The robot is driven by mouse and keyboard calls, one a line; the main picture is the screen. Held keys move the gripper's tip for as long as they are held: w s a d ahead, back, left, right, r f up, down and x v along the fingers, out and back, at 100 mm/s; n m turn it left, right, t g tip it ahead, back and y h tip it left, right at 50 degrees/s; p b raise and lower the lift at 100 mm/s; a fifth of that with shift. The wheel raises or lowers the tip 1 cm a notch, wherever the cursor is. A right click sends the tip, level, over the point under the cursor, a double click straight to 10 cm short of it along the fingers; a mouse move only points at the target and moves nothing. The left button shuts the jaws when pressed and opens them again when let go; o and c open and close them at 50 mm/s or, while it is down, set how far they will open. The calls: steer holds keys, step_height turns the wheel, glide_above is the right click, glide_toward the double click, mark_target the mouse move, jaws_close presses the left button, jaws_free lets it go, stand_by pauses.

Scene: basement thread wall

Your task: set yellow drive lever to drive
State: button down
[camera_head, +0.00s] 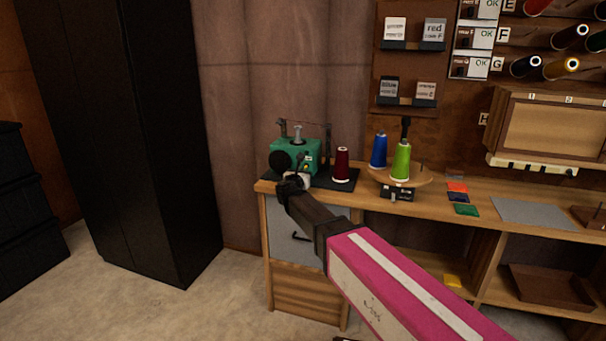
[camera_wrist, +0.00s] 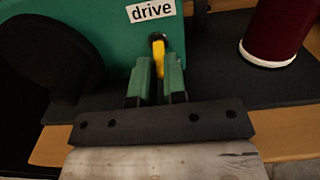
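The yellow drive lever (camera_wrist: 160,62) shows in the wrist view on the front of the green machine (camera_wrist: 110,32), with a black part at its upper end. A white label reading "drive" (camera_wrist: 151,11) is just above it. My gripper (camera_wrist: 158,68) has its two fingers on either side of the lever's lower part, with a narrow gap between them. I cannot tell whether both fingers touch the lever. In the head view my gripper (camera_head: 301,172) is at the front of the green machine (camera_head: 308,150), and the arm partly hides this spot.
A dark red thread spool (camera_head: 341,164) stands on the black base right of the machine. Blue (camera_head: 378,150) and green (camera_head: 401,160) spools stand on a round wooden stand farther right. A round black part (camera_wrist: 48,60) is close left of my gripper.

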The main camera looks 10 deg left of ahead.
steer(key=shift+r+g, duration=0.2)
steer(key=shift+g, duration=0.1)
steer(key=g, duration=0.1)
steer(key=r+g, duration=0.1)
steer(key=g, duration=0.1)
steer(key=shift+r+g, duration=0.3)
steer(key=g, duration=0.1)
steer(key=r+g, duration=0.1)
steer(key=g, duration=0.1)
steer(key=shift+w+r+g+y, duration=0.25)
steer(key=shift+w+g+y, duration=0.05)
steer(key=shift+g, duration=0.1)
steer(key=shift+w+r+g, duration=0.15)
steer(key=shift+r+g, duration=0.1)
steer(key=shift+g, duration=0.75)
steer(key=c, duration=1.2)
jaws_free()
steer(key=shift+o, duration=0.2)
